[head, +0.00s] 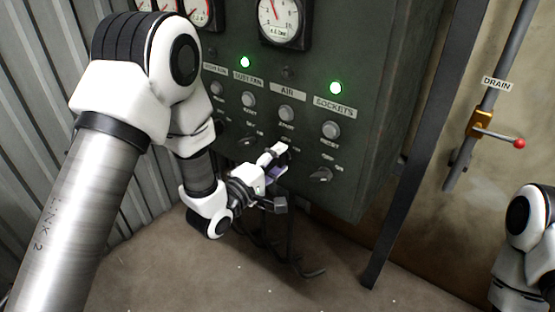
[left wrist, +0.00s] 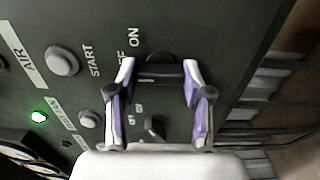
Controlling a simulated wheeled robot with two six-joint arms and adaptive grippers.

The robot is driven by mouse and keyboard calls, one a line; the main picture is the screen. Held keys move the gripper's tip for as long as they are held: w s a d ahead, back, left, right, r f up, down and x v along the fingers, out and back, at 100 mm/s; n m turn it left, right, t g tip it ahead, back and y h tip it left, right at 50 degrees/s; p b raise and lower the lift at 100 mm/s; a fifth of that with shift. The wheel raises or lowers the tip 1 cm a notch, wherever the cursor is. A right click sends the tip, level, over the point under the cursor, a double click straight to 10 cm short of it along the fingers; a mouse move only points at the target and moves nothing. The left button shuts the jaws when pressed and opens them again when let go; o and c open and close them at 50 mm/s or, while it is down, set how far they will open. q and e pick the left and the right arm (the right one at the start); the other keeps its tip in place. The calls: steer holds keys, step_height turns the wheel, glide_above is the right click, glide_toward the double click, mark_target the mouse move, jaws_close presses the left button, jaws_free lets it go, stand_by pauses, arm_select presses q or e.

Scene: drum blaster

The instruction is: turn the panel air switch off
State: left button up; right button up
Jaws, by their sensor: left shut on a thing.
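The panel's AIR column has its label (head: 287,90), a grey push button (head: 286,114) and an unlit lamp (head: 288,72). In the left wrist view the AIR label (left wrist: 22,52) and start button (left wrist: 61,60) show too. My left gripper (head: 280,150) is at the air switch, below that button, and hides most of it in the head view. In the left wrist view my left gripper's fingertips (left wrist: 158,73) are on either side of the dark air switch (left wrist: 160,59), near the OFF and ON marks. The gripper is shut on it. The right gripper is out of view.
The sockets switch (head: 321,174) is close on the right. A drain valve with a red-tipped lever (head: 519,143) is on the right wall. Dark cables (head: 291,255) hang below the panel.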

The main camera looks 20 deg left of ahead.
arm_select(q)
steer(key=o, duration=1.2)
steer(key=shift+c, duration=0.2)
steer(key=shift+s, duration=0.1)
steer(key=v, duration=0.7)
steer(key=shift+s, duration=0.15)
steer(key=shift+a, duration=0.1)
